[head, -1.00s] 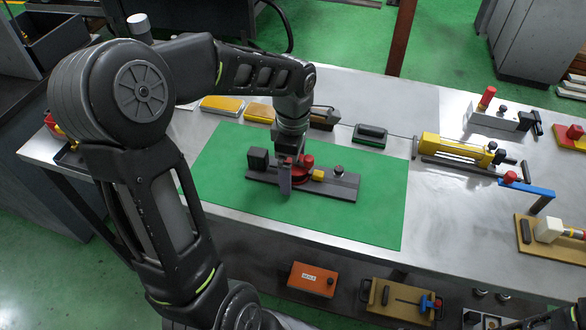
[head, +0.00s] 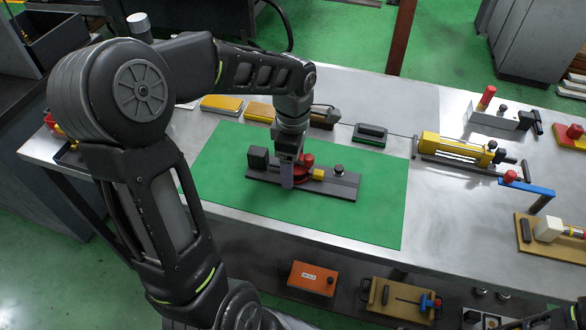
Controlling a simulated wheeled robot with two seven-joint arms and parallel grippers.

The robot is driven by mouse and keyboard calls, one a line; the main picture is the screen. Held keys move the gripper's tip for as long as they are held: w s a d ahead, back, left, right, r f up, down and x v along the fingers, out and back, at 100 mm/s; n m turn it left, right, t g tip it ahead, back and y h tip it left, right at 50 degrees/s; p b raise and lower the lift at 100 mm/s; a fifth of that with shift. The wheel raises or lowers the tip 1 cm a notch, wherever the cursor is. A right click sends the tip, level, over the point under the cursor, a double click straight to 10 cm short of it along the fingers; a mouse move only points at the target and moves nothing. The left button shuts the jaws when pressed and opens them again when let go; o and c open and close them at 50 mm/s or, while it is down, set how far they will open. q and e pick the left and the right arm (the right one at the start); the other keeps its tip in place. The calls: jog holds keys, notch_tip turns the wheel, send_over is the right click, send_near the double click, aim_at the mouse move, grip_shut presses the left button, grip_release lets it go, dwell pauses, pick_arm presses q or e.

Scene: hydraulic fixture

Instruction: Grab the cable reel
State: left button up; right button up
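A dark flat fixture (head: 335,188) lies on the green mat (head: 225,150). It carries a black block (head: 258,158) at its left end, a round red part (head: 302,174) in the middle, a yellow block (head: 318,175) and a dark knob (head: 338,170). I cannot tell for sure which thing is the cable reel. My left gripper (head: 287,182) points down over the middle of the fixture, at the left side of the red part. Its finger hides some of that part, and I cannot see whether it is open or shut. My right gripper is out of view.
A yellow cylinder unit (head: 452,148), a black-handled block (head: 370,134) and a blue-armed tool (head: 527,186) stand on the metal table around the mat. Yellow-topped blocks (head: 222,104) line the back. An orange box (head: 313,279) sits on the lower shelf. The mat's right side is clear.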

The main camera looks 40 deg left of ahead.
pick_arm(q)
jog(key=c, duration=1)
jog(key=shift+r, duration=0.1)
notch_tip(320, 180, up, 10)
jog(key=shift+f+b, duration=0.1)
jog(key=shift+b, duration=0.2)
dwell(0.3)
